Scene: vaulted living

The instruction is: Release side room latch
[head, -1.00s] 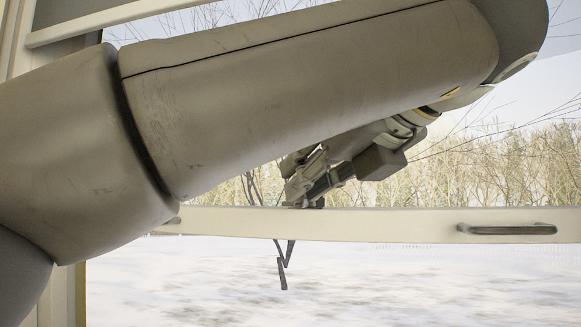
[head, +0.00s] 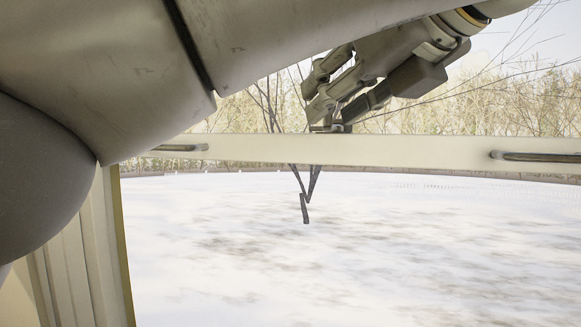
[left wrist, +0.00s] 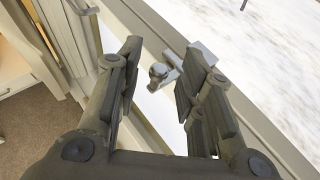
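A small silver metal latch (left wrist: 158,74) with a rounded knob sits on the pale window frame in the left wrist view. My left gripper (left wrist: 164,58) is open there, with one finger on each side of the latch's knob end. I cannot tell whether either finger touches it. In the head view my left gripper (head: 322,108) hangs just above the white window rail (head: 410,149), pointing down at its top edge. The latch is not clear in the head view. My right gripper is in neither view.
Dark bar handles are on the rail at left (head: 180,148) and right (head: 535,157). Window glass fills the area around the rail, with snow and dry brush outside. My left arm covers the upper left of the head view. A white cabinet (left wrist: 18,75) stands at left in the wrist view.

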